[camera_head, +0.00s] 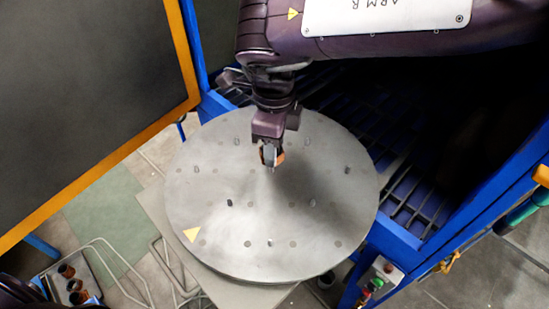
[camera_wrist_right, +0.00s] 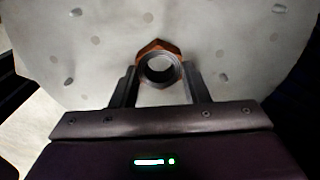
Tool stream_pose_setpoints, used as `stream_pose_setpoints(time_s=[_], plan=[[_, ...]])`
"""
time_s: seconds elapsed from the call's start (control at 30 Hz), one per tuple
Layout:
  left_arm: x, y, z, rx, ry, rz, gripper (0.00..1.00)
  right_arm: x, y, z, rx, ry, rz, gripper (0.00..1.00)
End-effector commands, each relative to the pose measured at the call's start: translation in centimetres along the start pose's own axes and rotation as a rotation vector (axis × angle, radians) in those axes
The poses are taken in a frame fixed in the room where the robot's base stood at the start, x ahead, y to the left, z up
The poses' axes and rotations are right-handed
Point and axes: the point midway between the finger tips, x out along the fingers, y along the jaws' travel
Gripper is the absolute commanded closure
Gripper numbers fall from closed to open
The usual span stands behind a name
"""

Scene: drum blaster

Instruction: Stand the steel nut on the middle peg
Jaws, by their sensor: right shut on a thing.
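My right gripper (camera_head: 270,160) is shut on a rust-brown hex nut (camera_wrist_right: 174,48), over the middle of the round steel disc (camera_head: 330,230). In the right wrist view the nut sits between the two fingertips (camera_wrist_right: 160,75), its hole facing the camera and pale inside. In the head view only a small part of the nut shows beside the fingers. The disc carries several short pegs, such as one near its front (camera_head: 269,243). The middle peg is hard to make out under the gripper, and I cannot tell whether the nut touches it. My left gripper is not in view.
A tray (camera_head: 50,284) with several rusty round parts stands at the lower left. A dark panel with an orange edge (camera_head: 95,172) rises at the left. A blue frame (camera_head: 400,238) borders the dark cabinet opening at the right. The disc's front half is free of large objects.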

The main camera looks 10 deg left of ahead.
Motion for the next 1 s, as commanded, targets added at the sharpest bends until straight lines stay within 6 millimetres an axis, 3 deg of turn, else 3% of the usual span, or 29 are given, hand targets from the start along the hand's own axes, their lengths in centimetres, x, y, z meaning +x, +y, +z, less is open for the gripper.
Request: stream_pose_setpoints(time_s=[0.37,0.73,0.77,0.9,1.0], plan=[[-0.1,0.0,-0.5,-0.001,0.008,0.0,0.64,4.3,0.1,0.0,0.0,0.001,0.002,0.87],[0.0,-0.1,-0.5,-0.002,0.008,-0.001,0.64,4.8,0.0,0.0,0.0,0.0,0.0,0.87],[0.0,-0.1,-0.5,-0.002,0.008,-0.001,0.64,4.7,0.0,0.0,0.0,0.0,0.0,0.55],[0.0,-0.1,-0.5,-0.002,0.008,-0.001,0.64,4.7,0.0,0.0,0.0,0.0,0.0,0.37],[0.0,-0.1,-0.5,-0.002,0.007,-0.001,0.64,4.7,0.0,0.0,0.0,0.0,0.0,0.37]])
